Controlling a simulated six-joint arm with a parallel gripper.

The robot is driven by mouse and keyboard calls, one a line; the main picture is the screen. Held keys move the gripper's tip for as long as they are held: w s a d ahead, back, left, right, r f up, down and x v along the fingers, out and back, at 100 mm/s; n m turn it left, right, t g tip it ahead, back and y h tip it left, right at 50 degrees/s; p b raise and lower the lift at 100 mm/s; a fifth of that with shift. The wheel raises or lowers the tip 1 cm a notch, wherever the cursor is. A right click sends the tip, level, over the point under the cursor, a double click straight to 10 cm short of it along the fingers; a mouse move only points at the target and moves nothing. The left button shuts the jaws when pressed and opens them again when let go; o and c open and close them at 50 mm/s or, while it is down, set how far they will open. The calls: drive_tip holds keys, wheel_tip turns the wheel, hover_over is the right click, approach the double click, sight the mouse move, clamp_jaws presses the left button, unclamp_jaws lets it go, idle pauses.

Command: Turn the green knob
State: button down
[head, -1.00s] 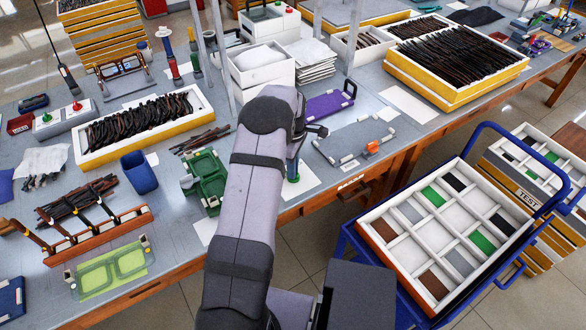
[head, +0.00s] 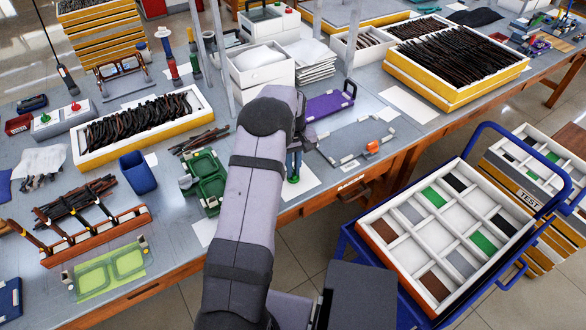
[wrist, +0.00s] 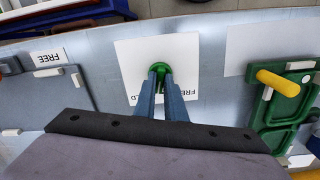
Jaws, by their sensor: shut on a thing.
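The green knob (wrist: 158,68) stands on a white card (wrist: 126,62) with partly hidden lettering. In the wrist view it sits between the fingertips of my gripper (wrist: 160,76), which is shut on it. The blue fingers hide part of the knob. In the head view my gripper (head: 293,172) points down at the bench's front edge, and the green knob (head: 293,180) shows just under its fingertips on the card (head: 309,178).
A green fixture (head: 208,182) with a yellow handle in the wrist view (wrist: 278,82) stands beside the card. A grey fixture plate (head: 362,138) lies on the other side. A compartment tray (head: 400,262) stands off the bench's front. A control box (head: 62,119) is at far left.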

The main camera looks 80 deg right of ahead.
sight(294, 172)
drive_tip(key=m, duration=0.5)
drive_tip(key=shift+m, duration=0.4)
idle(0.3)
drive_tip(key=c, duration=1.8)
unclamp_jaws()
drive_tip(key=shift+r, duration=0.15)
drive_tip(key=shift+r+b, duration=0.95)
drive_tip(key=shift+r, duration=2.65)
